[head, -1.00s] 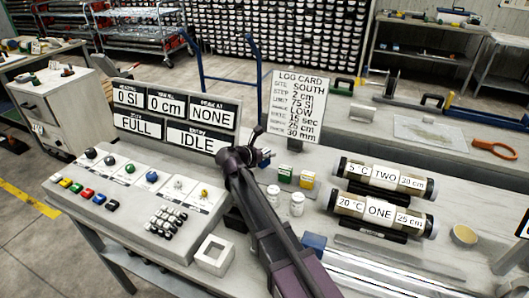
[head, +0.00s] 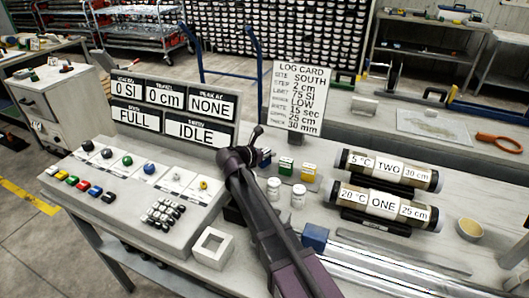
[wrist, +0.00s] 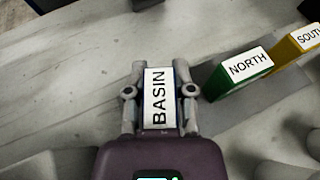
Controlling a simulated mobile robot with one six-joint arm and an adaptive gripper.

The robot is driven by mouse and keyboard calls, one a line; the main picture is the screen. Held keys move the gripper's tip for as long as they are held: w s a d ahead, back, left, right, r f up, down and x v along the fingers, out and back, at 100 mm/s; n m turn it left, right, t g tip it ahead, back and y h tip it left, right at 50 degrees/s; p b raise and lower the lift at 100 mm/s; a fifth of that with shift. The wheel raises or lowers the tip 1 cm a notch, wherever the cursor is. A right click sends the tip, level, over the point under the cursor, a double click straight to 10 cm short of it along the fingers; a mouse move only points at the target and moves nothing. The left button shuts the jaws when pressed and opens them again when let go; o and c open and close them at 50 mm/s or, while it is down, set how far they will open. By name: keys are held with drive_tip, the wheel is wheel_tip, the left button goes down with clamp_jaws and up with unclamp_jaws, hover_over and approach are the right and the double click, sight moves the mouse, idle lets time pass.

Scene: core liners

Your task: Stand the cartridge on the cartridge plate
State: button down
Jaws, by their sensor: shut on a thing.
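A narrow block with a white top labelled BASIN (wrist: 158,100), taken to be the cartridge, is between the fingers of my gripper (wrist: 159,95) in the wrist view. My gripper is shut on it. In the head view, my gripper (head: 256,158) is beside the small blocks, and a bit of the blue block (head: 265,157) shows past it. A green NORTH cartridge (wrist: 240,72) and a yellow SOUTH cartridge (wrist: 298,46) stand to the right on a darker grey strip (wrist: 222,110). I cannot tell whether this strip is the cartridge plate, or whether the held block touches a surface.
Two white jars (head: 298,195) stand near my arm. A hollow white square block (head: 212,247) sits in front of the button panel (head: 140,195). Labelled core tubes (head: 385,205) lie at the right. The log card (head: 297,98) stands behind.

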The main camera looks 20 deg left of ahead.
drive_tip(key=shift+f+b, duration=0.6)
idle(0.3)
drive_tip(key=shift+c, duration=2)
unclamp_jaws()
